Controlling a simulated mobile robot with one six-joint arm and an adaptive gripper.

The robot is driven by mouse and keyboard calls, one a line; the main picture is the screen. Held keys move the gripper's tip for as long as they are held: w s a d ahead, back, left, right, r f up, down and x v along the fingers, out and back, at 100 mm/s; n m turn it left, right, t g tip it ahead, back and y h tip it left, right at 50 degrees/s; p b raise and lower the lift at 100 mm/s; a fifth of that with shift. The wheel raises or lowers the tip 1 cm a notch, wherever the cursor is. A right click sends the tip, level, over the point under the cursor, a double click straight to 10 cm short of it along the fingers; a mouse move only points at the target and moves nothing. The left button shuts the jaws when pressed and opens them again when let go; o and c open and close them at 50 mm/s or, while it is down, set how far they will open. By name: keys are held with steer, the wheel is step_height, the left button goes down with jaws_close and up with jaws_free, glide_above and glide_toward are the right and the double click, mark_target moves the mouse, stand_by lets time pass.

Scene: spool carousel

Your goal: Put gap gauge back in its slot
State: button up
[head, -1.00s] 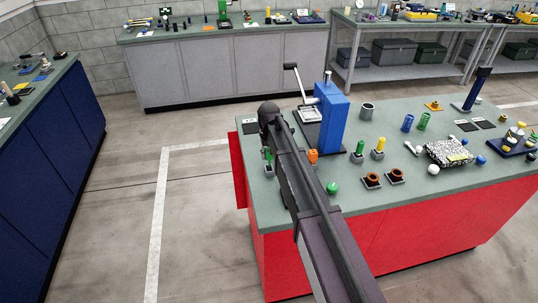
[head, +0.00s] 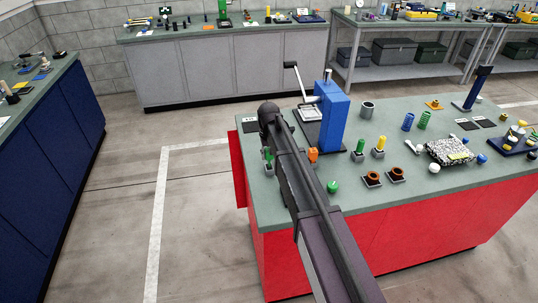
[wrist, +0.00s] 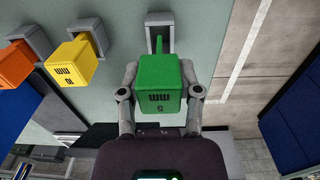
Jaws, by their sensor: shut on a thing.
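The green gap gauge (wrist: 158,82), a block with dark markings and a narrow tongue, is between the two fingers of my gripper (wrist: 158,92) in the wrist view. My gripper is shut on it. The tongue points at the opening of a grey slot holder (wrist: 178,31) and overlaps it in the picture. I cannot tell how deep the tongue is in it. In the head view the green gauge (head: 268,154) shows at the bench's left end, partly covered by my arm.
A yellow gauge (wrist: 72,62) and an orange gauge (wrist: 14,65) stand in grey holders left of the green one. A blue press (head: 333,115) stands behind them on the red bench. The floor left of the bench (head: 200,220) is clear.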

mark_target(269, 160)
steer(key=shift+f+b, duration=1.6)
steer(key=shift+f, duration=0.05)
steer(key=o, duration=1.1)
steer(key=shift+r, duration=0.15)
